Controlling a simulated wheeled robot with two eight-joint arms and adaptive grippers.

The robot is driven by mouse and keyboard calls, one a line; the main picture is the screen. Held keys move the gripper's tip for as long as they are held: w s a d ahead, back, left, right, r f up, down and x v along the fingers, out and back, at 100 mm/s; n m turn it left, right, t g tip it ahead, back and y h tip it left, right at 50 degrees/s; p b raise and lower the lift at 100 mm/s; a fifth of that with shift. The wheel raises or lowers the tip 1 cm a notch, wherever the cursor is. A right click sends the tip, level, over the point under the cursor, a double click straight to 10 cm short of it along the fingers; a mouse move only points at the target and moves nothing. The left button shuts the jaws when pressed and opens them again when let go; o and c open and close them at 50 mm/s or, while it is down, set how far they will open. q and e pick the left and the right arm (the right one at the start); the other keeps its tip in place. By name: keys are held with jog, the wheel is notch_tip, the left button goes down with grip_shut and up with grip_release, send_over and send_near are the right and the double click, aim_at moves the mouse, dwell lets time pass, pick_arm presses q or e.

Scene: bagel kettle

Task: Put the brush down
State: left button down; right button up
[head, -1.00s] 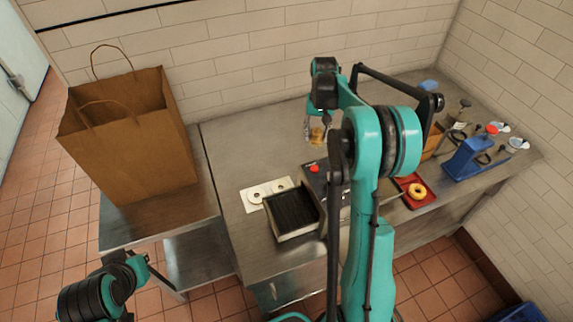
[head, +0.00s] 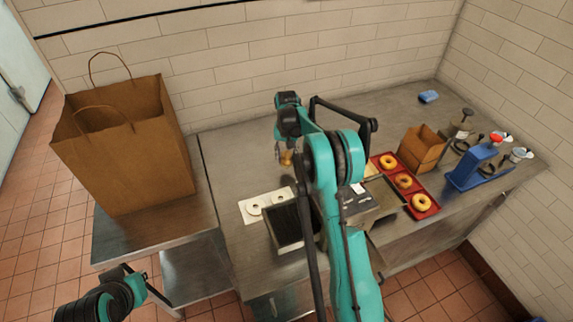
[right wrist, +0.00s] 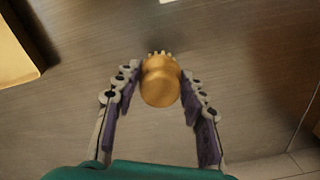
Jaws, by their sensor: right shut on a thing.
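The brush (head: 286,158) shows as a small golden-brown piece below my right gripper (head: 281,150), over the back of the steel counter, left of the black-topped device. In the right wrist view the brush (right wrist: 160,82) is a rounded golden knob between the fingertips of my right gripper (right wrist: 160,85), which is shut on it. A pale bristly edge shows just past the knob. I cannot tell whether the brush touches the counter. My left arm is at the lower left, and its gripper (head: 150,286) is small and partly cut off; its jaws cannot be made out.
A white board (head: 266,205) with pale rings and a dark grill tray (head: 290,229) lie in front. A red tray (head: 434,208) holds bagels. A wooden box (head: 421,149), blue stand (head: 470,168) and blue sponge (head: 428,96) stand right. A paper bag (head: 125,150) is left.

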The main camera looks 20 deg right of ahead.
aim_at(286, 164)
jog(key=shift+f+b, duration=0.3)
jog(key=shift+f, duration=1.6)
jog(key=shift+f, duration=0.2)
jog(key=o, duration=1.2)
jog(key=shift+r, duration=0.2)
